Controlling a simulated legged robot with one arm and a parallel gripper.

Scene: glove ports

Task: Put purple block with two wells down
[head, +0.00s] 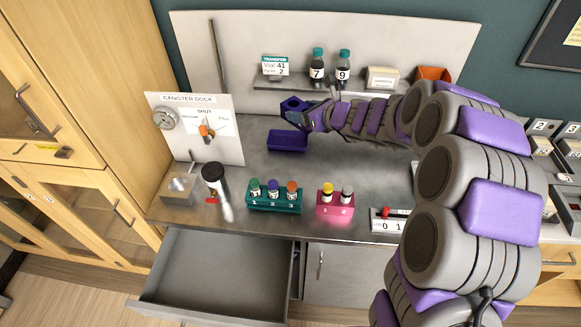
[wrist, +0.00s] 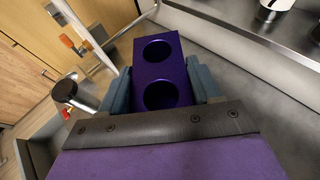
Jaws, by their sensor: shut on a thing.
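The purple block with two wells (wrist: 160,72) is between the two fingers of my gripper (wrist: 163,88) in the wrist view, its two round wells facing the camera. Both wells look empty. In the head view the block (head: 291,104) shows at the tip of my gripper (head: 306,113), above the back part of the steel counter (head: 255,165). My gripper is shut on it. A dark purple tray (head: 287,142) lies on the counter below and in front of the block. The block appears raised; the exact gap under it cannot be told.
A teal rack (head: 274,207) and a pink rack (head: 335,210) with capped vials stand at the front. A dark-lidded canister (head: 213,174) stands left, by the canister dock panel (head: 195,128). An open empty drawer (head: 215,275) juts out. Vials 7 and 9 (head: 330,70) stand on a shelf.

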